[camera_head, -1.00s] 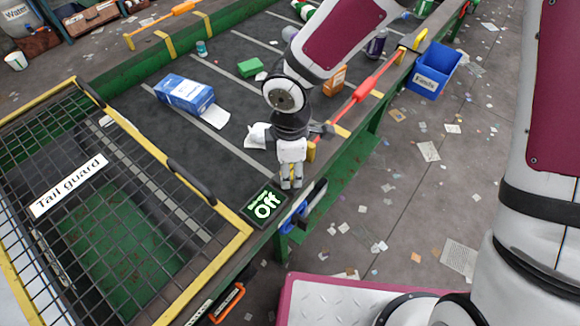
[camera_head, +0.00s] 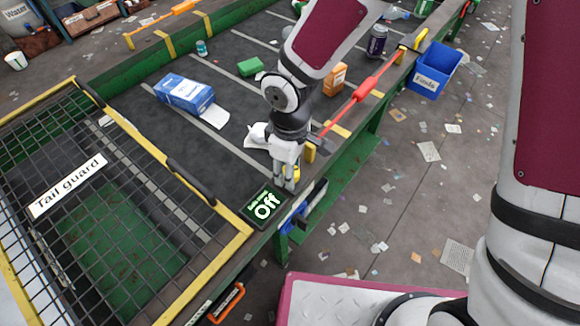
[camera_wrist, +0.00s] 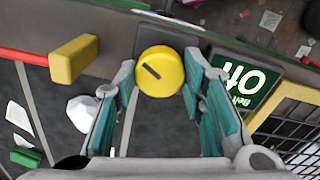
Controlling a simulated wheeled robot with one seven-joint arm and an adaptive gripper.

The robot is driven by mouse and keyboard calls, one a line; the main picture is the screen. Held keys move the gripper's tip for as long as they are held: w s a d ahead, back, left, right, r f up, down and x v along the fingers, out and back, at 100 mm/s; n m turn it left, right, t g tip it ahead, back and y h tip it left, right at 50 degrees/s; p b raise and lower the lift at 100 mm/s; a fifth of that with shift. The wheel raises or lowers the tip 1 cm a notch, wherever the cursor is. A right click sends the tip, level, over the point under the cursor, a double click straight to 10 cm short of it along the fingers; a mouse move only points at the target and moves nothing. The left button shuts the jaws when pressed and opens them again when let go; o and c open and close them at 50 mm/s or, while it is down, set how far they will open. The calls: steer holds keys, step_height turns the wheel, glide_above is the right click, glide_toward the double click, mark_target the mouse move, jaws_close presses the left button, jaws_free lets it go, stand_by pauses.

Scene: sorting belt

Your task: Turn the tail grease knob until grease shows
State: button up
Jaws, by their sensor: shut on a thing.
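The tail grease knob, a round yellow knob (camera_wrist: 160,72) with a dark slot-like mark, sits between my fingertips in the wrist view. The mark slants from upper left to lower right. In the head view only a bit of the yellow knob (camera_head: 296,173) shows beside my fingers, at the belt frame's near edge. My gripper (camera_head: 286,183) points down there, and its teal-padded fingers are shut on the knob from both sides. I see no grease around the knob, though the fingers hide part of its surroundings.
A display (camera_head: 265,205) reading "Off" is close beside my gripper. The mesh tail guard (camera_head: 68,187) with a yellow frame covers the left end. A blue carton (camera_head: 186,93) and litter lie on the belt.

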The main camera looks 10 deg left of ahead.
steer(key=shift+m, duration=2)
steer(key=o, duration=1.2)
step_height(320, 180, up, 12)
